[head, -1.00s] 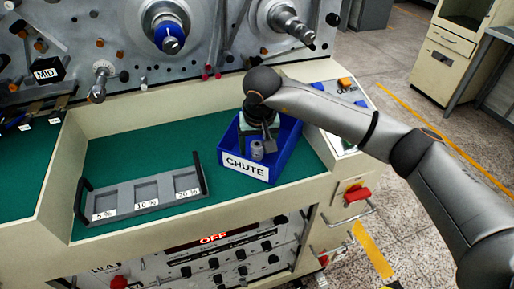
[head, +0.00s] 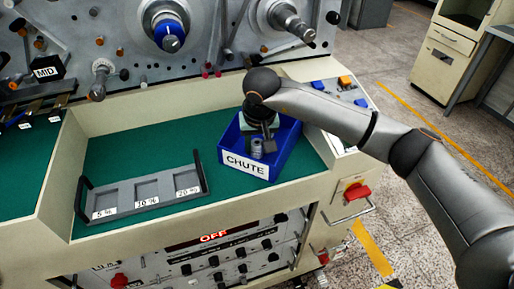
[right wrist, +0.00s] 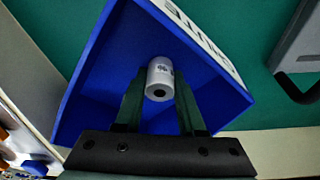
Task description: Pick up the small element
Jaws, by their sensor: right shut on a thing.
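The small element is a short grey-white cylinder with a dark hole in its end and dark marking on its side. It shows in the right wrist view (right wrist: 160,78) and in the head view (head: 257,149). It is inside the blue bin (head: 287,146) labelled CHUTE. My right gripper (right wrist: 158,92) reaches down into the bin, with its two dark green fingers on either side of the cylinder, shut on it. In the head view my right gripper (head: 263,142) is partly hidden by its own wrist. I cannot tell whether the cylinder touches the bin floor. My left gripper is not in view.
A grey tray (head: 145,202) with three slots marked 5%, 10% and 20% lies left of the bin on the green work surface (head: 120,155). Machine spindles (head: 170,35) stick out behind. The bin's walls surround my right gripper closely.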

